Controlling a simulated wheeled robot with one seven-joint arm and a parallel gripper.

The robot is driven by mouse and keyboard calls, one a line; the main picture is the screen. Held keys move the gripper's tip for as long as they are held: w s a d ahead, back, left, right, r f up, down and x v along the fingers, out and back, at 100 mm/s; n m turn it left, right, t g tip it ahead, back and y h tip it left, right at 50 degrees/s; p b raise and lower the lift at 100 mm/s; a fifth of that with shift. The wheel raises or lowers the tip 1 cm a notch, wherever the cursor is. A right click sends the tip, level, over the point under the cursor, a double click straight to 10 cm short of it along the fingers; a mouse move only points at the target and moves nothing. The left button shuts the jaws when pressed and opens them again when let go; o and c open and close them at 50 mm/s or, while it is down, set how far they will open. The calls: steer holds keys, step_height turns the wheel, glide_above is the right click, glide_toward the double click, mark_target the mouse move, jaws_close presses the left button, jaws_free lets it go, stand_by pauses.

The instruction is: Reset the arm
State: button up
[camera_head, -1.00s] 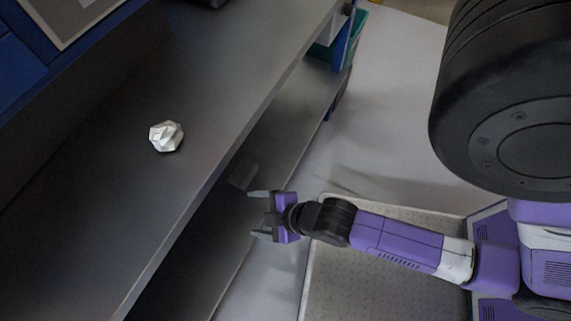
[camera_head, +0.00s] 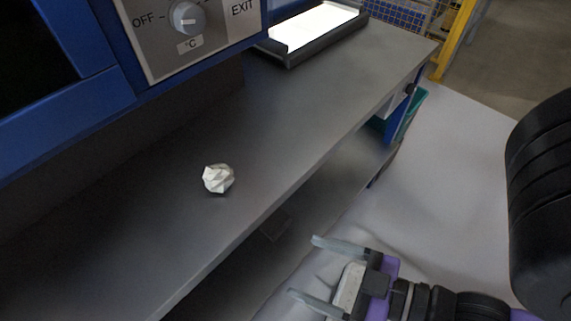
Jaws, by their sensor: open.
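My gripper (camera_head: 315,268) is at the lower right of the head view. Its two fingers are spread apart and point left, with nothing between them. It is in front of the workbench's front edge, apart from the bench top. My purple and black arm runs from it to the lower right corner, where part of it leaves the picture.
A crumpled white ball (camera_head: 218,179) lies on the grey workbench (camera_head: 300,115). A blue machine with a dial (camera_head: 186,18) stands behind it. A black tray with a bright white surface (camera_head: 312,30) is at the back. A lower shelf (camera_head: 335,190) runs under the bench. Floor right of the bench is clear.

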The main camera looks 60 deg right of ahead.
step_height(320, 180, up, 15)
steer(key=p, duration=1.5)
steer(key=shift+r, duration=0.2)
